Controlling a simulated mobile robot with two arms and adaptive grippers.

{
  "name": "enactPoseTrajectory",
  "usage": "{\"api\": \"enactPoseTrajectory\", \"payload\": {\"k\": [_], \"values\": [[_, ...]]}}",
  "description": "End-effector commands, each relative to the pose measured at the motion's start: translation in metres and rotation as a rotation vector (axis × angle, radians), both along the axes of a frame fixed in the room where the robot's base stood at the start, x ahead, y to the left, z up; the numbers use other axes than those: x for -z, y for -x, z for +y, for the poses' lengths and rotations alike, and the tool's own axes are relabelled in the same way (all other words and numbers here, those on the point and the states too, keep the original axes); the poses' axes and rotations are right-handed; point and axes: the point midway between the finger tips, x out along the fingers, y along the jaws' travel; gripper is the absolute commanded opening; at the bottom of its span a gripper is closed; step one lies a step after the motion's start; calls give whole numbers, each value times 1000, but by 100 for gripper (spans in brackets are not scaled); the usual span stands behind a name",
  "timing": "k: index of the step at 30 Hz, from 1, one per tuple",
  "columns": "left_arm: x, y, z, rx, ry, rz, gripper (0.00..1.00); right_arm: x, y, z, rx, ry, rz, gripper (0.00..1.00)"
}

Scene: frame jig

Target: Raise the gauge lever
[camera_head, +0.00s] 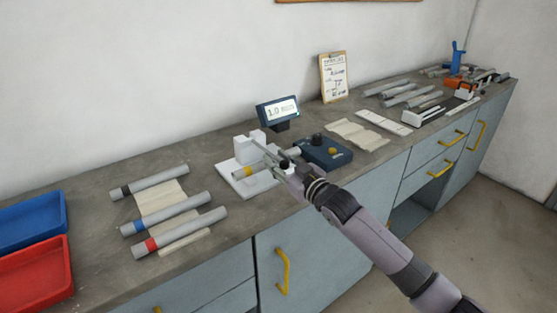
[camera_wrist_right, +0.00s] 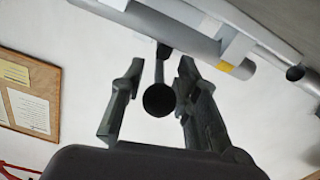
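The gauge jig is a white base (camera_head: 228,178) with a white block (camera_head: 249,146) on it. A grey tube with a yellow band (camera_head: 243,173) lies in the jig; its band also shows in the wrist view (camera_wrist_right: 225,67). The gauge lever (camera_wrist_right: 187,68) is a thin dark bar ending in a round black knob (camera_wrist_right: 158,100). My right gripper (camera_wrist_right: 160,75) is open, with one finger on each side of the lever end; I see a gap on the left, and contact on the right is unclear. In the head view my right gripper (camera_head: 280,161) partly hides the jig. My left gripper is out of view.
A display (camera_head: 278,110) reading about 1.0 and a dark control box (camera_head: 324,152) stand beside the jig. Three banded tubes (camera_head: 165,214) lie at left, near blue (camera_head: 30,222) and red (camera_head: 35,278) trays. A clipboard (camera_head: 333,77) leans on the wall.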

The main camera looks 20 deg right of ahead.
Motion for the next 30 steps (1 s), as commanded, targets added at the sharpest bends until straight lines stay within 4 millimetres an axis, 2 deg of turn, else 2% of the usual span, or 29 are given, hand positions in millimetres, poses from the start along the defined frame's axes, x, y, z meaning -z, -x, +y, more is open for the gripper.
{"api": "enactPoseTrajectory", "payload": {"k": [8, 21, 30], "values": [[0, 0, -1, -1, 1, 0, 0, 0, -1, 1, 0, 0, 0, 29], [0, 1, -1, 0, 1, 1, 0, 0, -1, 0, 0, 0, 0, 0], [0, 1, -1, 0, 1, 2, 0, 1, -1, 1, -1, 1, 2, 0]]}}
